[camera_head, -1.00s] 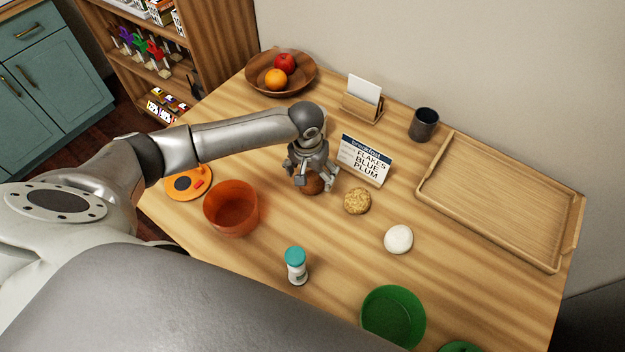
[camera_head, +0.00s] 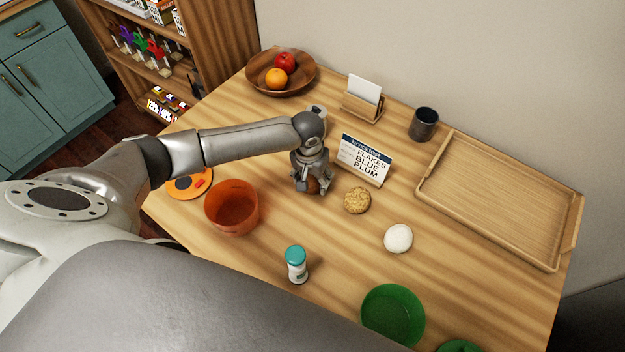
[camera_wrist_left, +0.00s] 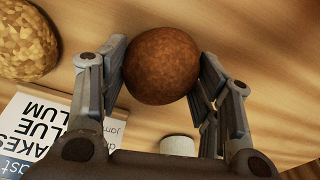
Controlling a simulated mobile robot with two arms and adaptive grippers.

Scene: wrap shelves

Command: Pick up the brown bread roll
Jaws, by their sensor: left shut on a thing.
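The brown bread roll (camera_head: 313,185) is mostly hidden by my left gripper (camera_head: 311,183) in the head view. In the left wrist view the round brown roll (camera_wrist_left: 161,66) sits between the two fingers of my left gripper (camera_wrist_left: 163,75). The fingers are shut on it from both sides. I cannot tell whether the roll touches the table or is just above it. My right gripper is in neither view.
A seeded roll (camera_head: 357,200) and a menu sign (camera_head: 364,160) stand close right of the gripper. A white egg-like item (camera_head: 398,239), orange bowl (camera_head: 231,207), shaker (camera_head: 296,265), green bowl (camera_head: 393,316) and wooden tray (camera_head: 497,200) are around.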

